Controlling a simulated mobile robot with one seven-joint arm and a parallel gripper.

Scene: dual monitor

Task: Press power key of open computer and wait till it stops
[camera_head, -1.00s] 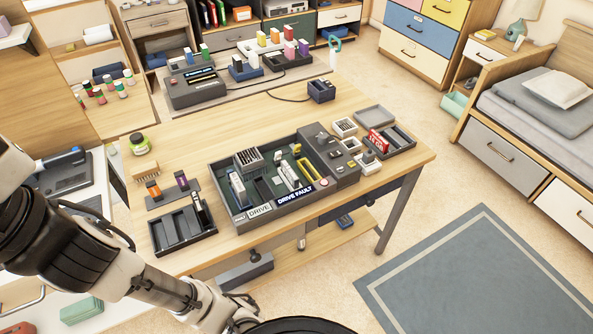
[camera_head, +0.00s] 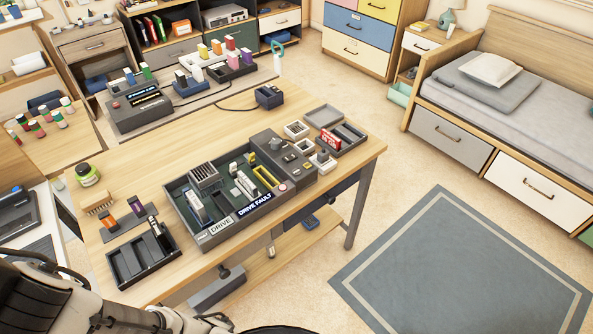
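The open computer (camera_head: 211,241) is a dark grey, open-topped case on the wooden table, with boards and modules inside. Its front edge carries a "DRIVE" label (camera_head: 221,226) and a lit "DRIVE FAULT" sign (camera_head: 256,203). A small round reddish button (camera_head: 283,187) sits at the right end of that sign; I cannot tell whether it is the power key. Part of my arm crosses the bottom left, apart from the computer in the picture. My gripper's fingers do not show.
A dark slotted tray (camera_head: 143,257) stands left of the computer, and small trays and a red box (camera_head: 329,139) stand right of it. Behind is a second grey device (camera_head: 140,110). Open floor and a blue-grey rug (camera_head: 460,265) lie to the right.

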